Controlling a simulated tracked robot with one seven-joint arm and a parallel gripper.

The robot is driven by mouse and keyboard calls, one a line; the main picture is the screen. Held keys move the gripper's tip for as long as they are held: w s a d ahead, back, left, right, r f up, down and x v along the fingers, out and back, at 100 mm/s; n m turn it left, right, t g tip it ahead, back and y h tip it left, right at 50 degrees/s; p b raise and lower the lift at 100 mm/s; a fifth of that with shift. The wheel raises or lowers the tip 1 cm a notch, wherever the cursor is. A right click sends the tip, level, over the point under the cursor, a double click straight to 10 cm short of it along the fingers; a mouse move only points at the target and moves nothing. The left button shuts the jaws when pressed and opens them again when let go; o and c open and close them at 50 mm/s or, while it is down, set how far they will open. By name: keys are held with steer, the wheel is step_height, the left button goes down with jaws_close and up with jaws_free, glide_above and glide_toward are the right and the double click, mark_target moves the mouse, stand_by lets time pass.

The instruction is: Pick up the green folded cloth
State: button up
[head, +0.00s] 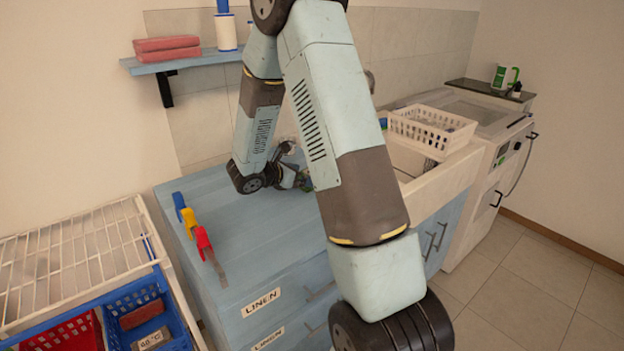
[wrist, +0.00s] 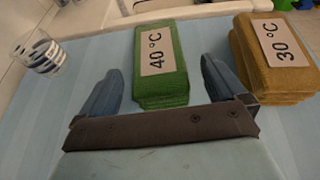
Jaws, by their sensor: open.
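The green folded cloth (wrist: 160,82) lies on the blue countertop in the wrist view, with a label reading 40 °C on its top. My gripper (wrist: 160,82) is open, with one finger to the left of the cloth and the other to its right. Gaps show between the cloth and both fingers. The near end of the cloth is close to the gripper's palm bar. In the head view my gripper (head: 298,178) is over the back of the blue counter, small and partly hidden by my arm, and the green cloth is mostly hidden there.
A brown folded cloth (wrist: 275,60) labelled 30 °C lies close to the right finger. A clear glass (wrist: 42,57) stands at the left. A white basket (head: 432,128) sits by the sink. Blue, yellow and red clips (head: 190,222) line the counter's left edge. A shelf (head: 190,61) hangs above.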

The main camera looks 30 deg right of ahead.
mark_target(308, 173)
steer(key=x, duration=0.4)
steer(key=c, duration=1.1)
steer(key=shift+r, duration=0.1)
